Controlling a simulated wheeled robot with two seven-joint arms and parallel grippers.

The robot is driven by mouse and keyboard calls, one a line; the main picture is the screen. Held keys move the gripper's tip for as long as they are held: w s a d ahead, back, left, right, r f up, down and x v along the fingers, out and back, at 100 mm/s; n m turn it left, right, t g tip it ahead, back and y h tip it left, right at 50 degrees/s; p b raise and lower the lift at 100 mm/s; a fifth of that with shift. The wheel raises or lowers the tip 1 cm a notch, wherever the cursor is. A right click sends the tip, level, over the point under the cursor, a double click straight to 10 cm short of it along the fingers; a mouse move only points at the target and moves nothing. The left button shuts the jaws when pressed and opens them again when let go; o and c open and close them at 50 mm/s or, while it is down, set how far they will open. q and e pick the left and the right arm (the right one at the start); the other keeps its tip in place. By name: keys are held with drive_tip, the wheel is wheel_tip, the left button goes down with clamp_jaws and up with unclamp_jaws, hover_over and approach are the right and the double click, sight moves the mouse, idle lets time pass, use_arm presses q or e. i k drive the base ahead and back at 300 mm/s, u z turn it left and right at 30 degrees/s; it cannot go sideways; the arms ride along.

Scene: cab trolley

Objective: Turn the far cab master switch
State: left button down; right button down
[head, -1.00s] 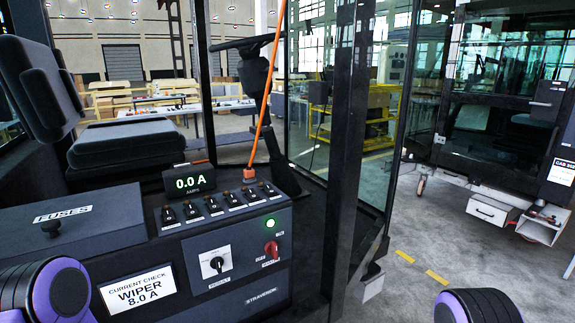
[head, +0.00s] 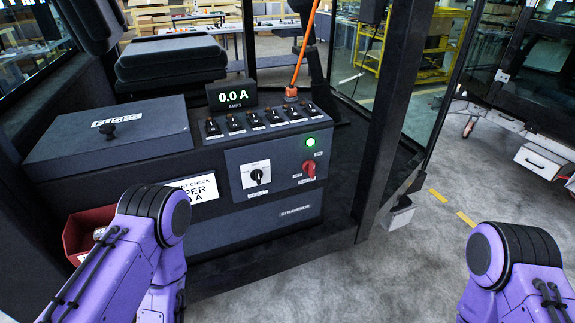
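A red rotary switch (head: 309,169) sits on the sloped front panel of the near cab's dark console (head: 255,218), below a lit green lamp (head: 310,142). Its small labels are too blurred to read fully. A black rotary knob (head: 257,175) is on a white plate left of it. Another cab (head: 535,75) stands farther off at the upper right, cut by the frame edge; no switch can be made out on it. My two purple arms show at the lower left and lower right, apart from the console. Neither gripper is in view.
A meter (head: 231,95) reads 0.0 A above a row of several toggle switches (head: 255,118). A fuse box (head: 110,138) and red bin (head: 88,235) are at left. A dark post (head: 398,110) stands right of the console.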

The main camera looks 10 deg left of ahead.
sight(308, 167)
drive_tip(key=z, duration=0.4)
drive_tip(key=k, duration=0.5)
drive_tip(key=z, duration=0.6)
drive_tip(key=i, duration=1)
drive_tip(key=u, duration=0.9)
